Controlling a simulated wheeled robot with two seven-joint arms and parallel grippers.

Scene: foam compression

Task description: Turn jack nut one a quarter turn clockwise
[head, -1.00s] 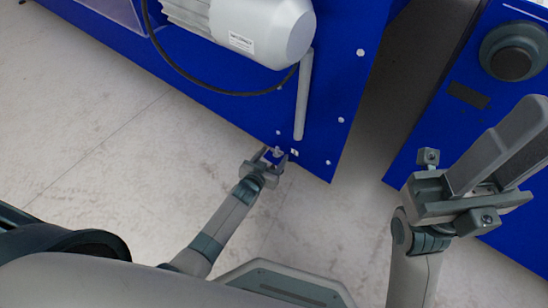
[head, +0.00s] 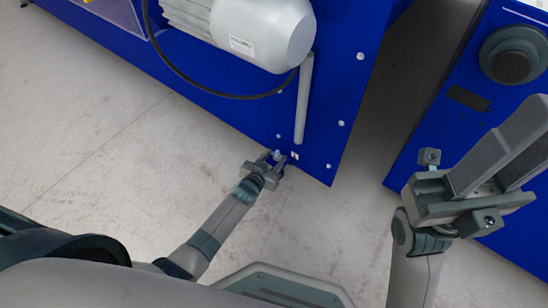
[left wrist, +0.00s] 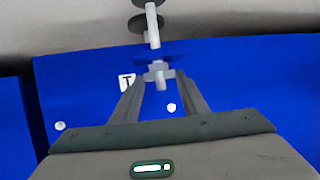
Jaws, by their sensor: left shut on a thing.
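Jack nut one appears as a small pale grey piece (left wrist: 158,73) between my left fingertips in the left wrist view, on a light upright stem below the blue machine. In the head view it is a tiny pale spot (head: 277,154) by the machine's lower corner. My left gripper (head: 274,157) is shut on it, with one finger on each side; the fingers also show in the left wrist view (left wrist: 160,84). The nut's exact angle is too small to tell. My right gripper (head: 530,135) is raised at the right, away from the nut; its finger gap is unclear.
The blue machine panel (head: 335,100) carries a grey motor (head: 265,30), a black cable and a grey bar (head: 304,97) above the nut. A second blue cabinet (head: 430,135) stands at the right. The pale floor (head: 100,150) is clear to the left.

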